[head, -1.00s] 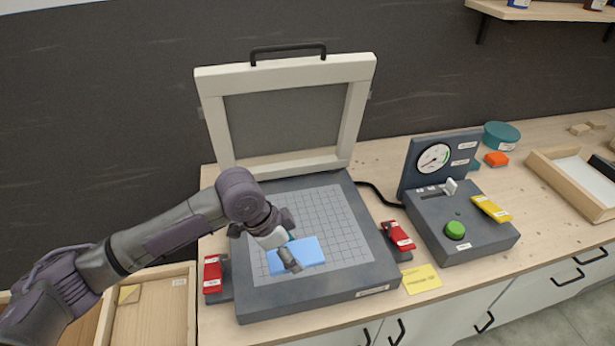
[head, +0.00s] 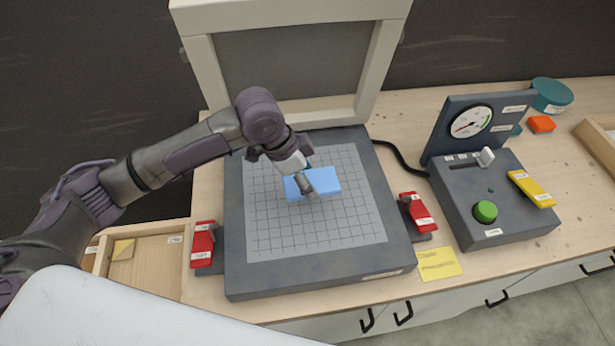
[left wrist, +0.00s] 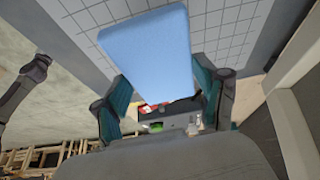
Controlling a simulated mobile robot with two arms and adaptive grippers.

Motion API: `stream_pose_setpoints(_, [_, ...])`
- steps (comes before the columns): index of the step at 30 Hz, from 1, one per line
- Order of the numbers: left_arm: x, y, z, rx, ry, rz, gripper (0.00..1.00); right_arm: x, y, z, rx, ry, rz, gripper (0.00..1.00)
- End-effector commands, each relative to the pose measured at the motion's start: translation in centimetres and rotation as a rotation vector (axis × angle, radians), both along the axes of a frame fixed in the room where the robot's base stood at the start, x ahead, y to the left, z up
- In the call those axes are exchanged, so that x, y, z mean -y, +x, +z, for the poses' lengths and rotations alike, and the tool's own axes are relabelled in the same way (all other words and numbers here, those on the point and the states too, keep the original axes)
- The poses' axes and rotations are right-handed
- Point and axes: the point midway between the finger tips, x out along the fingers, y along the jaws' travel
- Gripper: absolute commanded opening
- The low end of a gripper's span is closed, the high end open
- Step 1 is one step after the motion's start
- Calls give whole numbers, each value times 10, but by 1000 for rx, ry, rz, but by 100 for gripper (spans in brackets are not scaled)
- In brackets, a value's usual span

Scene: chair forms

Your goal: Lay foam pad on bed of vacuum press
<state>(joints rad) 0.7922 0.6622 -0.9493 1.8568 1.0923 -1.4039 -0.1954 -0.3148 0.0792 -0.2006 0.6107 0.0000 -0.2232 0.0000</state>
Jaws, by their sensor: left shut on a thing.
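The foam pad (head: 325,179) is a light blue flat block. My left gripper (head: 306,184) is shut on its near left part in the head view. The pad is over the gridded bed (head: 275,235) of the vacuum press, behind its middle; I cannot tell if it touches. In the left wrist view the pad (left wrist: 150,45) extends out between the two teal-sided fingers, with bed grid behind it. The press lid (head: 285,15) stands open at the back. My right gripper is not visible in the head view.
Red latches stand left (head: 203,243) and right (head: 418,213) of the press. The control box (head: 500,205) with gauge, green button and yellow lever is at right. A wooden tray (head: 150,268) is at left. A yellow note (head: 438,264) lies at the front.

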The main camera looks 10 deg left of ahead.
Motion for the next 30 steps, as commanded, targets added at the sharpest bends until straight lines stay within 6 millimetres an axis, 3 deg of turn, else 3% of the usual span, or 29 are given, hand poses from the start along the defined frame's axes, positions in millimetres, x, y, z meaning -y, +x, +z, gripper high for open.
stream_pose_setpoints(1, [0, 0, -11, 1, 0, 0, 57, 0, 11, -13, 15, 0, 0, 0])
stream_pose_setpoints(5, [0, 0, -24, 1, 0, 0, 57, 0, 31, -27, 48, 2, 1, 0])
stream_pose_setpoints(10, [0, 0, -39, 1, 0, 0, 57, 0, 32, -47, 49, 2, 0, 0])
stream_pose_setpoints(21, [0, 0, -70, -1, -1, 1, 57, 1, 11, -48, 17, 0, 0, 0])
stream_pose_setpoints(30, [0, 0, -74, -1, 0, 0, 57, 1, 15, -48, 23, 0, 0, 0])
